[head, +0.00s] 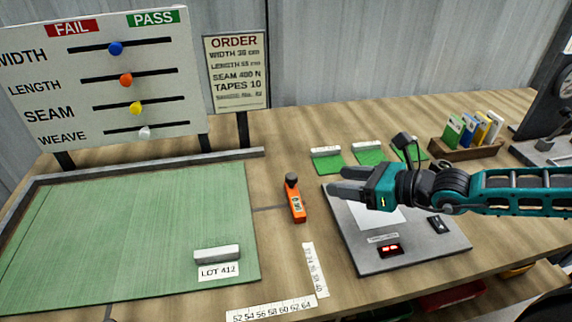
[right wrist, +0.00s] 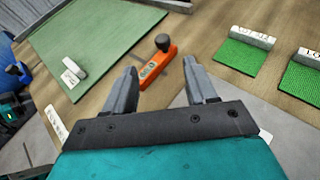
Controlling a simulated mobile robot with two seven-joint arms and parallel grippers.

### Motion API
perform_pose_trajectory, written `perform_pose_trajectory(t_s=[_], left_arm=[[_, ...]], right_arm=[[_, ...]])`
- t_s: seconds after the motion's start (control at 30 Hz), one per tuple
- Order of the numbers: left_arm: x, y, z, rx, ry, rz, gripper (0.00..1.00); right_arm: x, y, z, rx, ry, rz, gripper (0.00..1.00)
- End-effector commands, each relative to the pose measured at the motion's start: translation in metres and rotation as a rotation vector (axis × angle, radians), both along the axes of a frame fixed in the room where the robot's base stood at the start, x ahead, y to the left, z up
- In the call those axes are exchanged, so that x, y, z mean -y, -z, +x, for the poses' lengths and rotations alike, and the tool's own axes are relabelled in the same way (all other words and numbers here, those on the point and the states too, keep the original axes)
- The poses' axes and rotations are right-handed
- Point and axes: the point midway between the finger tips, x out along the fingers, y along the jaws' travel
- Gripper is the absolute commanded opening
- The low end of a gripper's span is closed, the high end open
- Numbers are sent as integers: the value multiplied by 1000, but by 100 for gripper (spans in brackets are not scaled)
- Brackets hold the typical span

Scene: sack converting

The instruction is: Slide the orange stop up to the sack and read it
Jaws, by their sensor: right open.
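The orange stop (head: 296,204), with a dark knob and a small display, stands on the bench just right of the green sack (head: 130,225), with bare wood between them. The sack lies flat; a white bar and a LOT 412 label sit near its front right corner. My right gripper (head: 338,181) is open and empty, to the right of the stop in the head view. In the right wrist view the orange stop (right wrist: 157,69) shows beyond and between the open fingertips, not held. The display's digits are too small to read.
Ruler strips (head: 272,309) lie at the front edge and right of the sack. A grey plate (head: 400,250) lies under my right arm. Green swatches (head: 327,164) lie behind it. The WIDTH, LENGTH, SEAM and WEAVE slider board (head: 95,85) and ORDER sign (head: 236,75) stand at the back.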

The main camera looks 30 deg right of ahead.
Motion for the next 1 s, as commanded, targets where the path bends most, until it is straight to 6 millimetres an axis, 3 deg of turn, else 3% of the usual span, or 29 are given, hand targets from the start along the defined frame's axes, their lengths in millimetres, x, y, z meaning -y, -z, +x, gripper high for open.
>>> perform_pose_trajectory(t_s=[0.17, 0.57, 1.0], left_arm=[[0, 6, -2, -3, 0, 1, 43], [0, 42, -5, -11, 1, 0, 43], [0, 56, -5, -11, 2, 0, 43]], right_arm=[[2, 4, 3, 3, -20, -53, 57], [-9, 15, 23, 7, -17, -48, 57], [-20, 21, 41, 6, -16, -45, 57]])
